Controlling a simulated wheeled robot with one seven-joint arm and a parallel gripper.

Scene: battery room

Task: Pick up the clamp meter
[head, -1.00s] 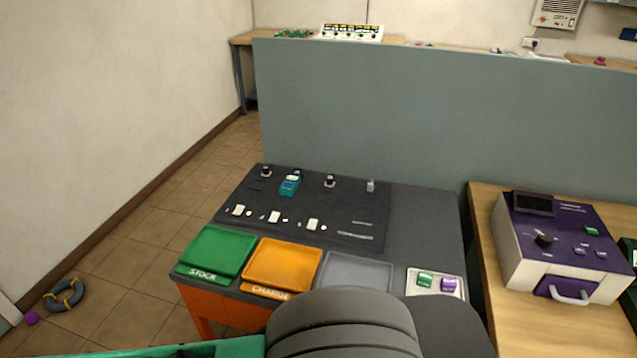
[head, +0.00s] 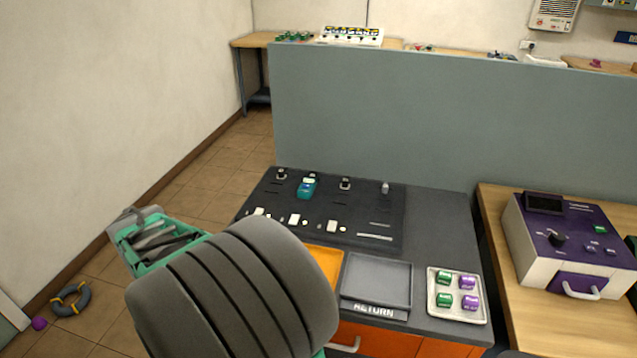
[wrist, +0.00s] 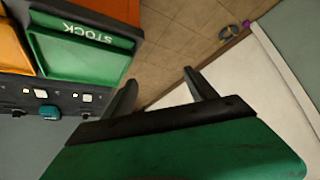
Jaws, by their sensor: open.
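The clamp meter, a small teal device with a dark top (head: 307,187), lies on the dark panel at the back of the workbench in the head view. It also shows in the wrist view as a small teal shape (wrist: 50,112) at the left, below the stock tray. My gripper (wrist: 159,77) is open and empty in the wrist view, its fingers apart over the floor and wall side. In the head view my arm reaches to the left of the bench, well apart from the meter. The meter itself is not covered.
A green STOCK tray (wrist: 80,55) shows in the wrist view, with part of an orange tray (head: 325,263) beside it. A grey RETURN tray (head: 378,282) is empty. A white tray (head: 432,309) holds several green and purple blocks. A tall grey partition (head: 450,120) stands behind the bench.

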